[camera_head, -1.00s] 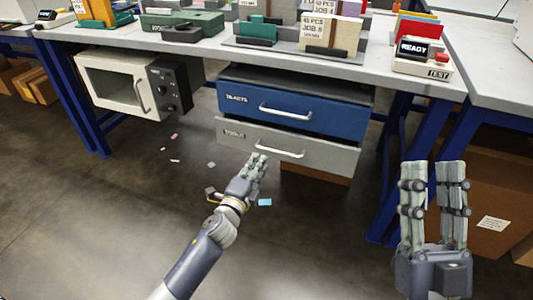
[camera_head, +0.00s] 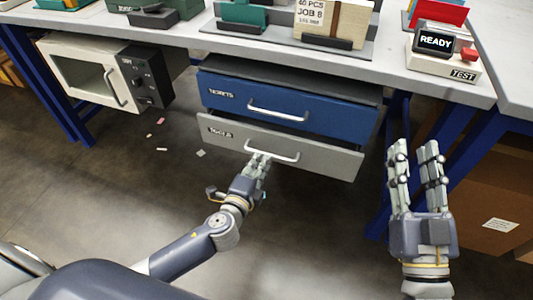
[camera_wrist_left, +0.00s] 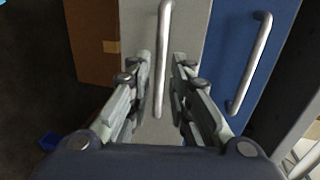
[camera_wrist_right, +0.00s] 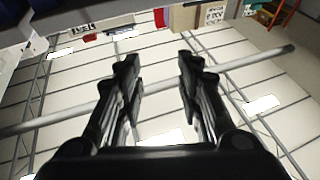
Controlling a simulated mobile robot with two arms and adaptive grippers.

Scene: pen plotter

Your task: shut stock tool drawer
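The grey drawer labelled TOOLS (camera_head: 325,163) is the lower of two drawers under the bench and stands out from the cabinet. Its silver bar handle (camera_head: 283,158) also shows upright in the left wrist view (camera_wrist_left: 161,75). My left gripper (camera_head: 260,158) is at the left part of this handle. In the left wrist view its fingers (camera_wrist_left: 162,62) are apart, one on each side of the bar; contact cannot be told. My right gripper (camera_head: 413,148) is open and empty, raised to the right of the drawers.
A white oven-like box (camera_head: 85,72) hangs at left. A TEST box (camera_head: 445,65) stands on the bench. A blue bench leg (camera_head: 385,205) and cardboard boxes (camera_head: 480,190) are at right. Small scraps lie on the floor.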

